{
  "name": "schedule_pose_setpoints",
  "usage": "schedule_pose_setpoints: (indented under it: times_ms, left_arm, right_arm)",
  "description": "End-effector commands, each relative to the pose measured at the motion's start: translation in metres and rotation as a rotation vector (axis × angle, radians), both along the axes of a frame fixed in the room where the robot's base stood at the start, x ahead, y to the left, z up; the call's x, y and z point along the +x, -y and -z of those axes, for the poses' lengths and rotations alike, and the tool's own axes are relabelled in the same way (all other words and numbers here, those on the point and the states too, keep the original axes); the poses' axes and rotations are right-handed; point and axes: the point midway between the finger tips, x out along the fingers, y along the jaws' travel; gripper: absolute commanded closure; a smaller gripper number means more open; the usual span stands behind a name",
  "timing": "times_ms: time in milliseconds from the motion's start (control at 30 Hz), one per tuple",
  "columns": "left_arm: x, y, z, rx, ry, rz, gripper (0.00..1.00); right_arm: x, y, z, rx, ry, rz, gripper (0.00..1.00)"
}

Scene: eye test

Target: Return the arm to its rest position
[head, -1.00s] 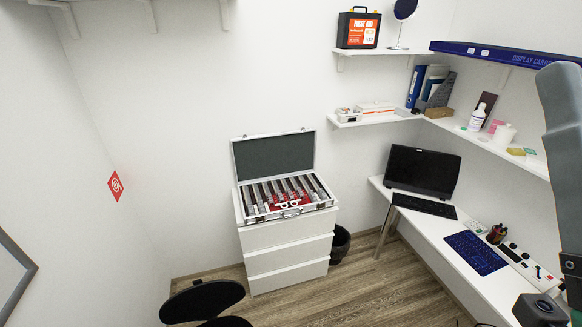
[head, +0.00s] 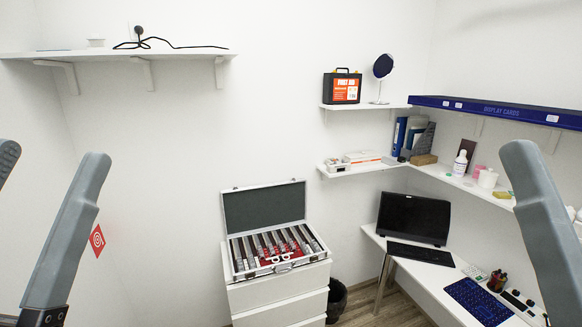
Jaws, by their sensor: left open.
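My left gripper (head: 54,152) is at the left edge. Its two long grey fingers point up and stand well apart, with nothing between them. The outer finger is cut off by the picture's edge, and the dark base of the inner one shows at the bottom. At the right edge one long grey finger of my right gripper (head: 545,220) points up and leans to the left. The rest of that gripper is outside the picture. Neither gripper visibly touches anything.
An open silver case (head: 228,268) stands on a white drawer unit (head: 280,300). A desk (head: 440,268) with a monitor (head: 413,217) is at the right. Shelves hold a first aid box (head: 342,88) and a display cards box (head: 490,108). The middle wall is bare.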

Motion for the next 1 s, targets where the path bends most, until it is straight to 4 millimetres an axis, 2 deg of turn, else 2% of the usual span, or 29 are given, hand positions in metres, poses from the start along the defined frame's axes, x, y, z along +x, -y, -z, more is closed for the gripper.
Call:
schedule_pose_setpoints:
  times_ms: [33, 67, 233, 1000]
  left_arm:
    - [-0.0209, -0.0038, -0.0087, -0.058, 0.051, 0.039, 0.28]
    - [-0.0238, -0.0052, -0.0099, -0.093, 0.057, 0.067, 0.28]
    - [-0.0203, -0.0056, -0.0090, -0.172, 0.044, 0.145, 0.28]
    - [-0.0200, -0.0055, -0.0090, -0.172, 0.043, 0.147, 0.28]
  right_arm:
    - [-0.0001, 0.0000, 0.0001, 0.000, 0.000, 0.000, 0.06]
    - [-0.0001, 0.0000, 0.0001, 0.000, 0.000, 0.000, 0.06]
    - [0.0000, 0.0000, 0.0000, 0.000, 0.000, 0.000, 0.06]
    - [0.0000, 0.0000, 0.0000, 0.000, 0.000, 0.000, 0.06]
